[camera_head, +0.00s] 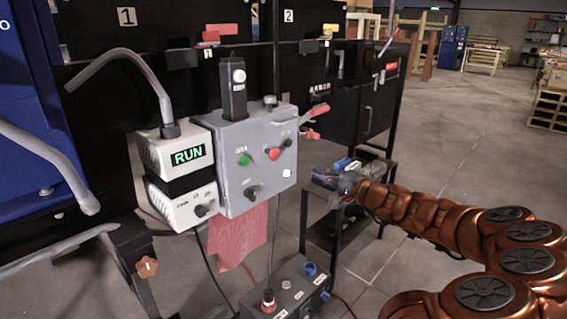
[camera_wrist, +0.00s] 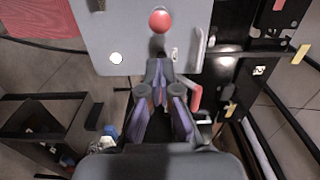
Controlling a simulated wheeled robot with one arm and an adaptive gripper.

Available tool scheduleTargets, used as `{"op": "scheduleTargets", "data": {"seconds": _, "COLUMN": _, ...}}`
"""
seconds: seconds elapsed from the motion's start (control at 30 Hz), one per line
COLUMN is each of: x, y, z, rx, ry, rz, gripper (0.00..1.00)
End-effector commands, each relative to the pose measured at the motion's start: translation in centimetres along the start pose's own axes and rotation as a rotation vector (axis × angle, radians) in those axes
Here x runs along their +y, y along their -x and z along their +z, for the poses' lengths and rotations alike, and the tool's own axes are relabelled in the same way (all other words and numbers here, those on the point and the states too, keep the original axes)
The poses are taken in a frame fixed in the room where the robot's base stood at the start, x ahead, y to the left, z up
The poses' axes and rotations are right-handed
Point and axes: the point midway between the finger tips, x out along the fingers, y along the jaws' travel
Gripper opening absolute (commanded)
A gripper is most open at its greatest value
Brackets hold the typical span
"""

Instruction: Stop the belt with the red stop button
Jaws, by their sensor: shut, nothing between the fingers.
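A grey control box (camera_head: 228,190) carries a red button (camera_head: 273,154), a green button (camera_head: 243,159), a white round button (camera_head: 287,173) and black knobs. The red button also shows in the wrist view (camera_wrist: 160,21), near the top. My gripper (camera_wrist: 158,70) is shut and empty, pointing toward the box, with its tips below the red button in the picture and apart from it. In the head view my gripper (camera_head: 326,178) is right of the box. A white unit (camera_head: 176,160) beside the box shows a green "RUN" display (camera_head: 188,156).
A second box (camera_head: 285,290) low in front has a red knob (camera_head: 268,299) and a blue one. A dark stand (camera_head: 340,232) is below my gripper. Open floor lies to the right.

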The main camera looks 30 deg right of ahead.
Motion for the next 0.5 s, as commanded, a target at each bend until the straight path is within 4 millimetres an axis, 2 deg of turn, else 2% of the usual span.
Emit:
{"op": "scheduleTargets", "data": {"seconds": 0.27, "x": 0.0, "y": -0.3, "z": 0.1, "rx": -0.003, "ry": 0.001, "rz": 0.001, "gripper": 0.0}}
{"op": "scheduleTargets", "data": {"seconds": 0.5, "x": 0.0, "y": -2.4, "z": 0.2, "rx": -0.006, "ry": 0.002, "rz": 0.002, "gripper": 0.0}}
